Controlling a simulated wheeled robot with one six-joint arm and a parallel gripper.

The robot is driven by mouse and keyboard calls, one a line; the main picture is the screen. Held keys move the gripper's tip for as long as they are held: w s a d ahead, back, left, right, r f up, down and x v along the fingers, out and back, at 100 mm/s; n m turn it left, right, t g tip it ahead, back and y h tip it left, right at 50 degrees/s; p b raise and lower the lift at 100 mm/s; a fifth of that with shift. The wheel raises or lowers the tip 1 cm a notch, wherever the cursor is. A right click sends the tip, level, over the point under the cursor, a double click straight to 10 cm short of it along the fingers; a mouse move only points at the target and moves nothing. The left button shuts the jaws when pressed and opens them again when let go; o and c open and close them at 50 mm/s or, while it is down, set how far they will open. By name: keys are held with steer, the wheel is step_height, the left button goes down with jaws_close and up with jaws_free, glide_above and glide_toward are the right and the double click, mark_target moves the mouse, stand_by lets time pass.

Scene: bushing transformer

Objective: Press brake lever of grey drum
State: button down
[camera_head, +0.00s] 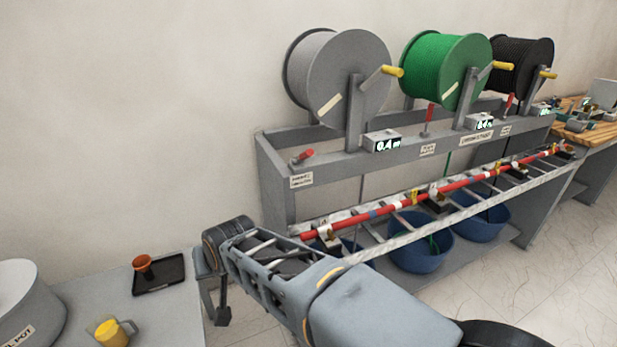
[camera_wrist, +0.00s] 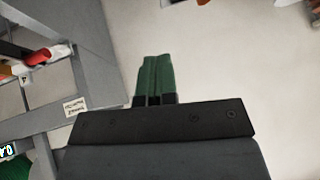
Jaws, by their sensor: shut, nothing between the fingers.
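The grey drum (camera_head: 338,78) stands at the left end of the rack in the head view. Its red-handled brake lever (camera_head: 303,156) sits below it at the rack's left corner, leaning low, above a white label (camera_head: 301,181). My gripper (camera_wrist: 156,62) shows in the wrist view with its green fingers shut together and nothing between them. Its tips are over plain pale background, to the right of the grey rack frame (camera_wrist: 100,45). A red end (camera_wrist: 38,57) shows at left; I cannot tell whether it is the lever. I cannot make out the fingers in the head view.
A green drum (camera_head: 446,72) and a black drum (camera_head: 522,65) stand further right, with upright red levers (camera_head: 430,114). A long red bar (camera_head: 420,195) runs along the rack's front above blue tubs (camera_head: 420,256). A side table (camera_head: 80,300) holds a yellow mug (camera_head: 112,333).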

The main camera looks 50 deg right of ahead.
mark_target(303, 157)
steer(key=w+d+f+m+t+h+b, duration=0.4)
steer(key=w+d+m+t+h+b, duration=0.35)
steer(key=w+d+m+b, duration=0.6)
steer(key=s+d+m+g+h+b, duration=0.3)
steer(key=d+m+h, duration=0.5)
steer(key=m, duration=0.3)
steer(key=s+d+f+m+g+h+b, duration=0.1)
steer(key=s+d+m+g+h+b, duration=0.2)
steer(key=s+d+m+h+b, duration=0.3)
steer(key=d+m+h, duration=0.2)
steer(key=m+h, duration=0.1)
steer(key=m, duration=0.2)
steer(key=shift+s+d, duration=0.15)
steer(key=shift+s, duration=0.25)
steer(key=w+a+r+p+x, duration=0.1)
steer(key=a+x, duration=0.1)
steer(key=x, duration=1)
steer(key=shift+w+d+r, duration=0.25)
steer(key=shift+w+r, duration=0.2)
steer(key=shift+r, duration=0.05)
